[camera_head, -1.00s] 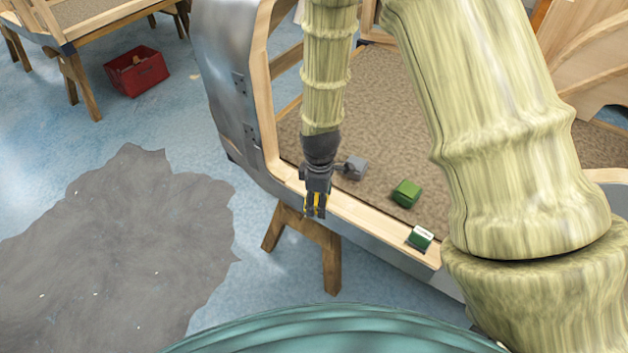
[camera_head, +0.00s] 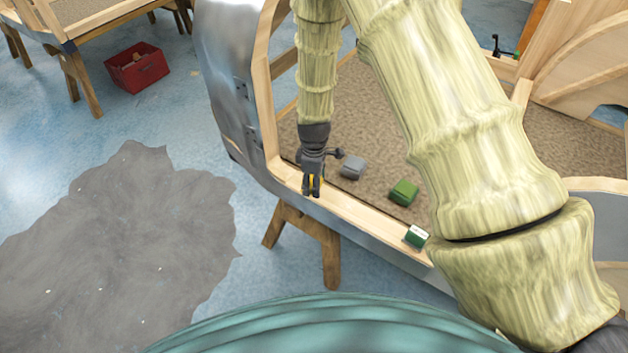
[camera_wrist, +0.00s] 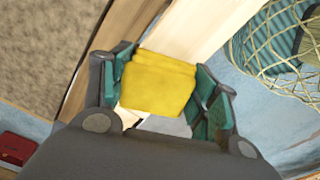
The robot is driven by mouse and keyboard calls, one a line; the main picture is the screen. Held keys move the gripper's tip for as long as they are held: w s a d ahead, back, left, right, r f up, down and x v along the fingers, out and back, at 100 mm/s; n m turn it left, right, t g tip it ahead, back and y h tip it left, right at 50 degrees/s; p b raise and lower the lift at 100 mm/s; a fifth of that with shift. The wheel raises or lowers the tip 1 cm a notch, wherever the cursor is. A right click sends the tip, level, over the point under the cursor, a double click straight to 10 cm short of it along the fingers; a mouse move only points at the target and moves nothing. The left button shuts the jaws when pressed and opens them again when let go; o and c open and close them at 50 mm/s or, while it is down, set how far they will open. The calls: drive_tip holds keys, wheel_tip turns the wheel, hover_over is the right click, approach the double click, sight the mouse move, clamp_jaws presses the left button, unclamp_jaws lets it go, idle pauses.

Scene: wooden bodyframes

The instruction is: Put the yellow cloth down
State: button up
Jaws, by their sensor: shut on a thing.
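The yellow cloth (camera_wrist: 158,85) is a small folded pad between the teal-padded fingers of my gripper (camera_wrist: 165,88) in the wrist view. My gripper is shut on it, with the pale wooden rail (camera_wrist: 212,28) behind it. In the head view my gripper (camera_head: 312,188) points down over the wooden rail (camera_head: 345,207) at the near edge of the bodyframe. Only a sliver of yellow shows there between the dark fingers. I cannot tell whether the cloth touches the rail.
A grey block (camera_head: 353,167) and a green block (camera_head: 403,192) lie on the brown panel (camera_head: 400,125) beyond the rail. A green and white box (camera_head: 416,236) stands on the rail to the right. A wooden trestle (camera_head: 325,240) stands below. A red crate (camera_head: 137,68) is on the floor.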

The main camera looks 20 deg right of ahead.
drive_tip(key=shift+f, duration=0.4)
drive_tip(key=shift+f, duration=0.15)
drive_tip(key=o, duration=1.1)
drive_tip(key=shift+o, duration=0.2)
wheel_tip(320, 180, up, 12)
drive_tip(key=b, duration=0.3)
drive_tip(key=shift+a, duration=0.1)
